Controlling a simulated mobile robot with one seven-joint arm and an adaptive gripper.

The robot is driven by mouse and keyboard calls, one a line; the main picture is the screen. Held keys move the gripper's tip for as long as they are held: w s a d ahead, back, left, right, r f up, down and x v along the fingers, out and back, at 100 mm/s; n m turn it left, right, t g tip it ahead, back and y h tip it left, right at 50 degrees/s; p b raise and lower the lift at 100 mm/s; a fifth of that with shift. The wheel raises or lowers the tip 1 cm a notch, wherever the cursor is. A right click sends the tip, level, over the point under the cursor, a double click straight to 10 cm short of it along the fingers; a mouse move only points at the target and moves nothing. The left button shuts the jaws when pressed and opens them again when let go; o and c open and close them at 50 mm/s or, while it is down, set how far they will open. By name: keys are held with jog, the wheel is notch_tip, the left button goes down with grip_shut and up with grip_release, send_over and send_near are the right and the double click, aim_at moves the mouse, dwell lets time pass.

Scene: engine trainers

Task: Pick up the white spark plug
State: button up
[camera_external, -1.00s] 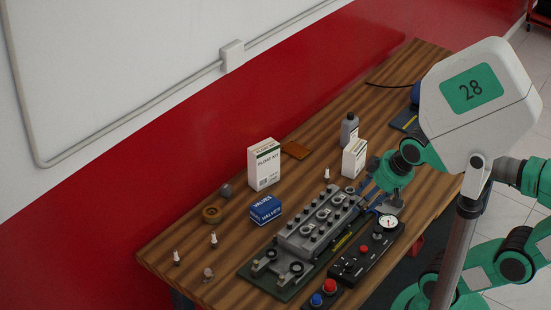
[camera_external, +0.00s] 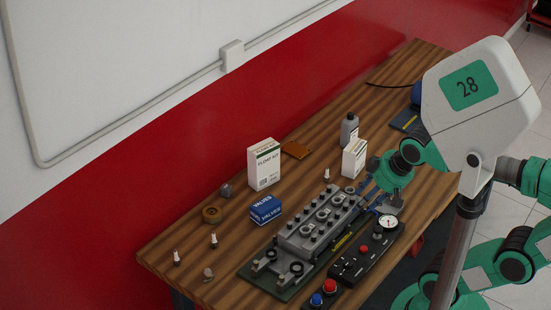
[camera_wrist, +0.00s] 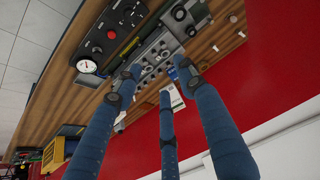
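Three small spark plugs with white upper parts stand on the wooden bench in the external view. One (camera_external: 176,257) is near the front left edge, one (camera_external: 213,240) is a little right of it, and one (camera_external: 326,176) stands behind the engine block. My gripper (camera_external: 372,190) is over the right end of the engine block, with its blue fingers partly hidden by my arm. In the wrist view my gripper (camera_wrist: 158,80) has its blue fingers spread, with nothing held between them.
The grey engine block (camera_external: 308,231) fills the bench's middle, with a black control panel (camera_external: 352,262) and gauge (camera_external: 388,222) in front. A float kit box (camera_external: 263,165), blue valves box (camera_external: 265,210), white box (camera_external: 354,158) and grey bottle (camera_external: 349,130) stand behind. The left bench end has free room.

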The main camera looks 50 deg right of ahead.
jog(key=shift+w+r, duration=0.1)
dwell(0.4)
jog(key=w+d+r+m+g+p, duration=0.1)
jog(key=w+d, duration=0.1)
jog(key=w, duration=0.3)
jog(key=w+d+r+p, duration=0.1)
jog(key=w+d+r, duration=0.15)
jog(key=w, duration=0.25)
jog(key=m+g+p, duration=0.5)
jog(key=p, duration=0.1)
send_over(327, 168)
jog(key=f, duration=2.1)
jog(key=shift+w+d+f, duration=0.2)
jog(key=shift+d+f, duration=0.1)
jog(key=shift+f, duration=0.05)
jog(key=shift+f, duration=0.1)
jog(key=shift+f+b, duration=0.85)
jog(key=shift+f, duration=3.3)
